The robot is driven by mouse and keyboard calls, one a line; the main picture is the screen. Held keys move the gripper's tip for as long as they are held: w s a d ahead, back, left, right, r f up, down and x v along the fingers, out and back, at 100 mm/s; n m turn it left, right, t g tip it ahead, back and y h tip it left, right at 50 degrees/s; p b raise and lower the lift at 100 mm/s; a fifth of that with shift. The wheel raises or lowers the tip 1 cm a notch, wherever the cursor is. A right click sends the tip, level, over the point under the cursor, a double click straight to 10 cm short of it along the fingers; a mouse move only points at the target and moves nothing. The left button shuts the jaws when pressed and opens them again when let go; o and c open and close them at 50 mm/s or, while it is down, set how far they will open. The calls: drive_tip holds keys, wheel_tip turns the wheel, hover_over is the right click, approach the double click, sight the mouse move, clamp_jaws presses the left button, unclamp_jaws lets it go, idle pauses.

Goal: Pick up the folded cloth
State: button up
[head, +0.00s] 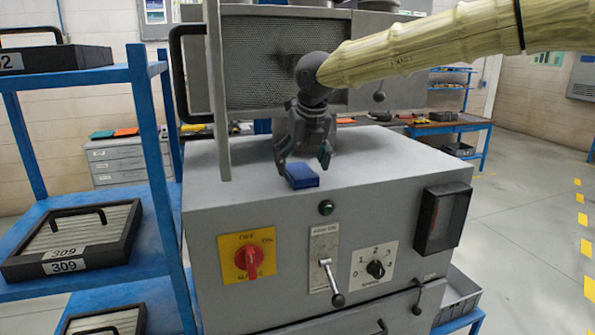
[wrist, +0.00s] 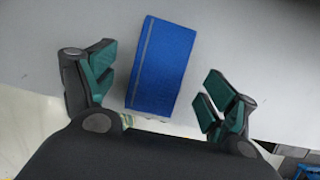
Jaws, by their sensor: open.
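The folded cloth (head: 302,176) is a small blue block-like bundle lying on the grey top of the machine cabinet, near its front edge. In the wrist view the cloth (wrist: 162,66) is a blue rectangle with a paler stripe along its left side. My gripper (head: 305,160) is above the cloth, pointing down, with its fingers spread. In the wrist view my gripper (wrist: 160,88) shows green-padded fingers on either side of the cloth, apart from it and empty. The exact height above the cloth is hard to tell.
The grey cabinet (head: 400,165) has a red switch (head: 249,258), a lever and a dial on its front. An upright grey panel (head: 217,90) stands to the left of my gripper. A blue shelf (head: 150,130) with trays is at the left. The cabinet top right of the cloth is clear.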

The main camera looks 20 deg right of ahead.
drive_tip(key=shift+s+f, duration=0.15)
drive_tip(key=shift+s, duration=0.05)
drive_tip(key=shift+s+f+p, duration=0.1)
drive_tip(key=shift+s+p, duration=0.2)
drive_tip(key=shift+s, duration=0.1)
drive_tip(key=shift+a+f, duration=0.1)
drive_tip(key=shift+f, duration=0.1)
drive_tip(key=shift+w+f, duration=0.6)
drive_tip(key=shift+w, duration=0.25)
drive_tip(key=shift+s+r, duration=0.25)
drive_tip(key=shift+s, duration=0.2)
drive_tip(key=c, duration=0.6)
drive_tip(key=shift+s, duration=0.1)
drive_tip(key=c, duration=0.4)
drive_tip(key=shift+f, duration=0.1)
